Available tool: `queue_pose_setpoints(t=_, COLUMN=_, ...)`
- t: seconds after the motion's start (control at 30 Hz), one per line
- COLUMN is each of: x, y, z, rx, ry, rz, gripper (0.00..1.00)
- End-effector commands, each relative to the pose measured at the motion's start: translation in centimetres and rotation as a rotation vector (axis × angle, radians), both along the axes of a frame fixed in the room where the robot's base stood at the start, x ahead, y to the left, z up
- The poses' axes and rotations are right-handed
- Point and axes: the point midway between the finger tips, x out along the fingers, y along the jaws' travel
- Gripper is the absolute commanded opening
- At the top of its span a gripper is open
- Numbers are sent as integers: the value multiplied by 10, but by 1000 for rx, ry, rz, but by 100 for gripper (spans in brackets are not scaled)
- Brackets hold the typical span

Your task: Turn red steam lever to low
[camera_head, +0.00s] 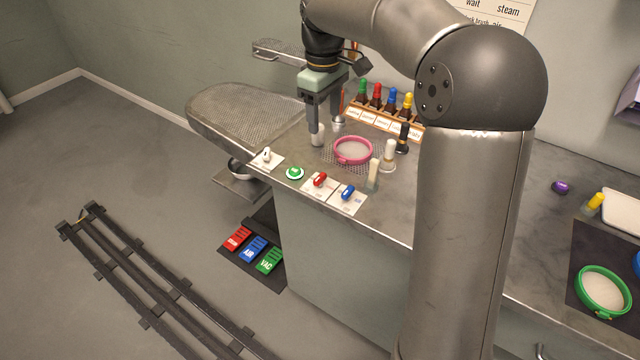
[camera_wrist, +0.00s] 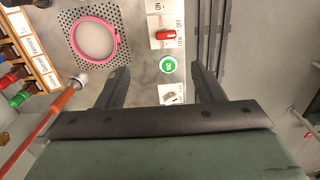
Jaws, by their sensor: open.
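The red steam lever (camera_head: 320,179) sits on a white labelled plate (camera_head: 316,190) near the counter's front edge. In the wrist view the red lever (camera_wrist: 167,34) lies across its plate, ahead of the fingertips, close to small printed labels. I cannot tell for certain which setting it points to. My gripper (camera_head: 327,130) is open and empty, pointing down above the counter, left of and behind the lever in the head view. In the wrist view the two fingers of my gripper (camera_wrist: 160,70) stand wide apart and touch nothing.
A green button (camera_head: 295,173) and a white switch (camera_head: 266,155) are left of the red lever; a blue lever (camera_head: 348,192) is right. A pink ring (camera_head: 353,150), bottle rack (camera_head: 384,121) and upright brushes (camera_head: 389,155) stand behind. Floor pedals (camera_head: 254,248) lie below.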

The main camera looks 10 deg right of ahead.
Motion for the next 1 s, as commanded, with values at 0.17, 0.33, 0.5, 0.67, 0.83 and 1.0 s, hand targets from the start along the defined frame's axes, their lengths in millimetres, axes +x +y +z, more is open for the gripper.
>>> queue_pose_setpoints(t=0.17, x=-4, y=11, z=-5, rx=23, ry=2, rz=23, gripper=62)
queue_pose_setpoints(t=0.33, x=-4, y=11, z=-36, rx=22, ry=4, rz=21, gripper=62)
queue_pose_setpoints(t=0.5, x=-4, y=10, z=-74, rx=21, ry=4, rz=21, gripper=62)
queue_pose_setpoints(t=0.67, x=-4, y=10, z=-110, rx=21, ry=4, rz=21, gripper=62)
queue_pose_setpoints(t=0.83, x=-4, y=10, z=-141, rx=20, ry=3, rz=20, gripper=62)
queue_pose_setpoints(t=1.0, x=-4, y=10, z=-161, rx=20, ry=0, rz=20, gripper=62)
